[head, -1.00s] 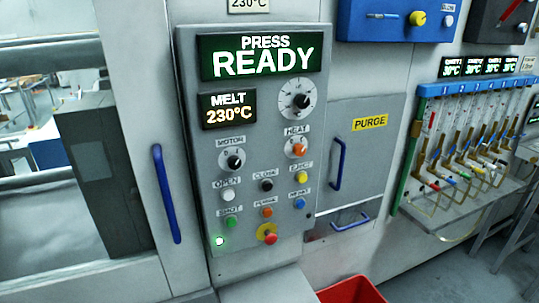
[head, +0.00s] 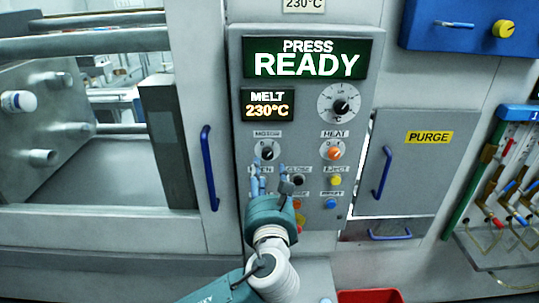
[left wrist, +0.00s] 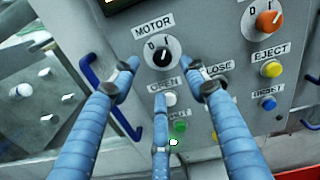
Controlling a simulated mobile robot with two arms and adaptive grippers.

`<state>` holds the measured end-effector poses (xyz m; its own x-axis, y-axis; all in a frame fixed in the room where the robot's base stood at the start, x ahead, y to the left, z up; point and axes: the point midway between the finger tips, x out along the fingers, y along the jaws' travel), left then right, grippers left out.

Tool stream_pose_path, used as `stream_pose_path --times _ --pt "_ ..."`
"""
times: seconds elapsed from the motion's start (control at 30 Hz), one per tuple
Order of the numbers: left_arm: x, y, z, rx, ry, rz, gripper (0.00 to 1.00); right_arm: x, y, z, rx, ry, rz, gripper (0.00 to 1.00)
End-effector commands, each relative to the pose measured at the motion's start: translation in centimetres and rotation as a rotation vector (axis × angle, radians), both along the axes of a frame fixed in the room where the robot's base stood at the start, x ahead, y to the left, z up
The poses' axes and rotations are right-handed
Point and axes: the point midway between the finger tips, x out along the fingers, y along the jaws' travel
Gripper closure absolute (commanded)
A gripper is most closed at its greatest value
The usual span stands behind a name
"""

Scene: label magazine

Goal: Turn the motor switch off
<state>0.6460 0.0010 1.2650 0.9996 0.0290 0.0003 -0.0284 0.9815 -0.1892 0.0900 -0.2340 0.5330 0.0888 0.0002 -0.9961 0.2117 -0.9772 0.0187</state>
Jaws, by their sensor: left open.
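The motor switch (head: 266,150) is a black knob with a white pointer under the MOTOR label, on the grey control panel (head: 308,225). It also shows in the left wrist view (left wrist: 162,57), with its pointer turned toward the 1. My left gripper (head: 273,177) is in front of the panel, just below the switch, and hides part of the OPEN and CLOSE button row. In the left wrist view the left gripper's blue fingers (left wrist: 165,85) are spread apart on both sides below the knob, with nothing between them. My right gripper is not in view.
The orange HEAT knob (head: 333,150) sits right of the motor switch. The yellow EJECT button (head: 335,180) and blue RESET button (head: 331,203) are below it. Blue door handles (head: 209,168) flank the panel. A red bin (head: 370,296) stands at the bottom.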

Motion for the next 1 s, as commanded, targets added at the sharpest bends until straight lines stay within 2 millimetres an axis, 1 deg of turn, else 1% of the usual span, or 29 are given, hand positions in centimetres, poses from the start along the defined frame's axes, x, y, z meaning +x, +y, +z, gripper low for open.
stream_pose_path --times 0.03,0.13,0.23,0.33,0.5,0.77,0.8,0.87,0.9,0.97,1.0 --pt "1.1 0.1 0.5 0.003 -0.001 0.002 0.55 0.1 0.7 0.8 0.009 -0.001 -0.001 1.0" --pt "3.1 0.1 0.5 0.001 -0.001 0.002 0.55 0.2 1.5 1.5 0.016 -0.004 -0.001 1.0" --pt "4.8 0.2 0.4 -0.001 0.0 0.001 0.55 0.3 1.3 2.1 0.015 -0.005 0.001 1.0" --pt "6.1 0.1 0.3 -0.002 0.0 0.0 0.55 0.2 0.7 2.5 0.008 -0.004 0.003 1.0" --pt "7.3 0.1 0.1 -0.004 0.001 -0.001 0.55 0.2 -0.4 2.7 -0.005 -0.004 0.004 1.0" --pt "7.4 0.1 0.0 -0.004 0.001 -0.001 0.55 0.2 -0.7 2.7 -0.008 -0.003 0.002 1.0" --pt "7.4 0.1 0.0 -0.004 0.001 -0.001 0.57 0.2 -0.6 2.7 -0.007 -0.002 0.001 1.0" --pt "7.4 0.1 0.0 -0.004 0.002 -0.001 0.69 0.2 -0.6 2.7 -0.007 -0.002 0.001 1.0" --pt "7.4 0.1 0.0 -0.004 0.002 -0.001 0.77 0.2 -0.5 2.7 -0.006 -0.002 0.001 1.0" --pt "7.4 0.1 0.0 -0.004 0.001 -0.002 0.89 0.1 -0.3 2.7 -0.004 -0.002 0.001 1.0" --pt "7.4 0.1 0.0 -0.004 0.0 -0.002 0.97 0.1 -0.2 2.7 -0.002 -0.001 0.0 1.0"
